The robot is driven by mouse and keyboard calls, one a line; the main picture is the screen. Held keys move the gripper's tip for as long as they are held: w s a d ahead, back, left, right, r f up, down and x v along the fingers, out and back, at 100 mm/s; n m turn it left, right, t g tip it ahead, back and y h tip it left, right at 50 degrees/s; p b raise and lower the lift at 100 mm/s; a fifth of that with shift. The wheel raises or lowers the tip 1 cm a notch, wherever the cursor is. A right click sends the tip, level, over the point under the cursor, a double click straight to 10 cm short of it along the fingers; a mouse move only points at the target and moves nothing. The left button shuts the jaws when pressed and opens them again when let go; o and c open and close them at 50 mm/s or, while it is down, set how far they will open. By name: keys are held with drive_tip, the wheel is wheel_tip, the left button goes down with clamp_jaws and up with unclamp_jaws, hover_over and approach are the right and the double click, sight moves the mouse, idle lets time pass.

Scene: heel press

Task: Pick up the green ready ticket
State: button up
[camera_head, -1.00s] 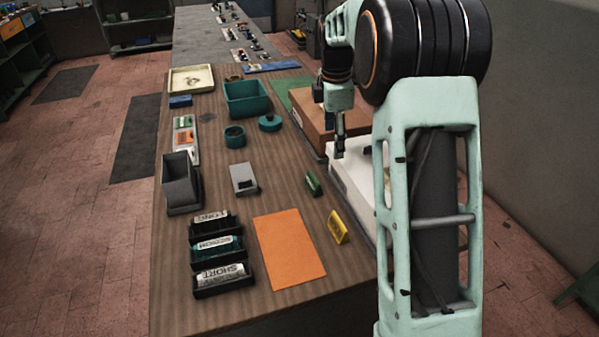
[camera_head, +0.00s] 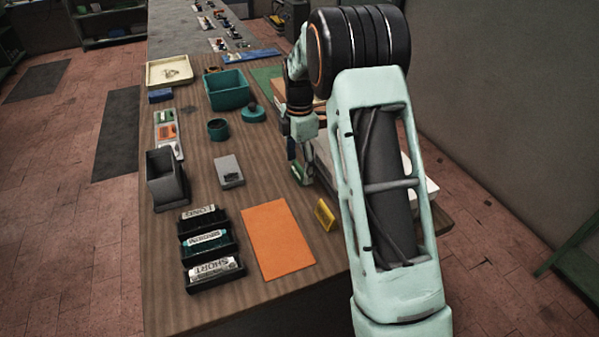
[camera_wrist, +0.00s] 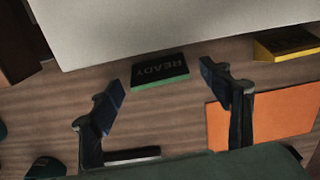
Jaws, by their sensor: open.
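The green ready ticket (camera_head: 297,172) stands on the wooden bench, partly hidden by my gripper in the head view. In the wrist view the ticket (camera_wrist: 160,72) shows a dark face with the word READY, upside down, and a green edge. My gripper (camera_head: 299,172) is open and empty. In the wrist view its two fingers (camera_wrist: 160,90) are spread wide, one to each side of the ticket in the picture, and the ticket appears beyond the fingertips. I cannot tell the exact height of the fingers above the bench.
A yellow ticket (camera_head: 324,214) stands nearby, beside an orange sheet (camera_head: 277,240). A white block (camera_wrist: 180,25) lies close behind the ticket. A grey box with a dark patch (camera_head: 229,171) and a black rack of labelled rolls (camera_head: 213,281) are to the left.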

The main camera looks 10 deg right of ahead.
drive_tip(key=shift+f, duration=0.6)
drive_tip(key=c, duration=0.8)
drive_tip(key=shift+c, duration=0.3)
drive_tip(key=shift+r, duration=0.15)
